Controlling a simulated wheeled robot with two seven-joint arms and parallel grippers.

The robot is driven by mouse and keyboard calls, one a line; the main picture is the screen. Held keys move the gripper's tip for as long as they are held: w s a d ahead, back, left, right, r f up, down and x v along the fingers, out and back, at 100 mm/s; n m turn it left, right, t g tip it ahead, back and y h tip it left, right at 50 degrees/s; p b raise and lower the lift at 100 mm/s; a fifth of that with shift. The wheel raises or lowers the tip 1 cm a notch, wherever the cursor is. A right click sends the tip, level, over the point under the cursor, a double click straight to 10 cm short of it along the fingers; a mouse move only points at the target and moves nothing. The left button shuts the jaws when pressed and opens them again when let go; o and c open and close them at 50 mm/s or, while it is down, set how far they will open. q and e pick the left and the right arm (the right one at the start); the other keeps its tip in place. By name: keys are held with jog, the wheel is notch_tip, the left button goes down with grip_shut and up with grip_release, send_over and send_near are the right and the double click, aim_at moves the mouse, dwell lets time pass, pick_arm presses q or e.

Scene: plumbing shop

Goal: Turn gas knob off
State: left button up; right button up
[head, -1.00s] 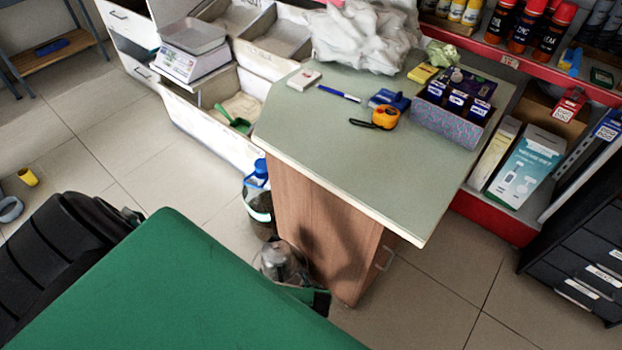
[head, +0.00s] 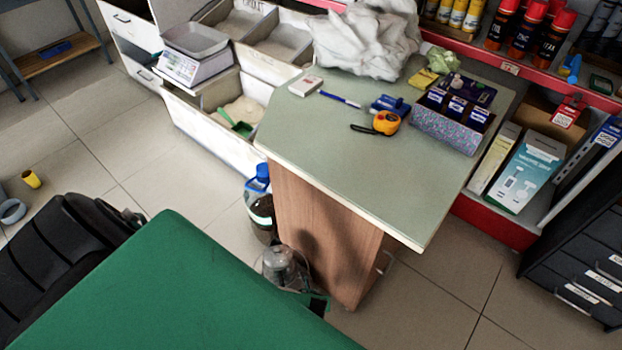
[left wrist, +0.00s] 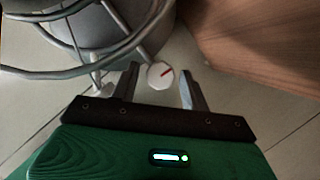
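A round white knob (left wrist: 160,75) with a red pointer mark shows in the left wrist view, just below a grey metal body (left wrist: 110,28) with curved bars. The red mark is tilted. My left gripper (left wrist: 158,85) is open, with one finger on each side of the knob in the picture. I see gaps between knob and fingers; how far ahead the knob lies I cannot tell. In the head view a grey metal appliance (head: 278,265) stands on the floor by the counter; its knob cannot be made out. My right gripper is not in view.
A wooden counter (head: 325,225) with a green top stands close beside the appliance; its side is at the right in the left wrist view. A blue-topped bottle (head: 258,190) stands behind the appliance. The tiled floor (head: 430,305) right of the counter is clear.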

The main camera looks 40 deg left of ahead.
pick_arm(q)
jog(key=shift+o, duration=0.2)
jog(key=shift+r, duration=0.1)
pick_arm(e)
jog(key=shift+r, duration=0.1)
pick_arm(q)
jog(key=shift+d+r, duration=0.1)
jog(key=shift+r, duration=0.15)
jog(key=p+v, duration=0.5)
jog(key=v, duration=0.8)
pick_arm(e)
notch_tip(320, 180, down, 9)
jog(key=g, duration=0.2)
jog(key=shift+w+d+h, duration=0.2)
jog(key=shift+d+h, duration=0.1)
pick_arm(q)
jog(key=shift+s+d, duration=0.1)
jog(key=shift+d, duration=0.05)
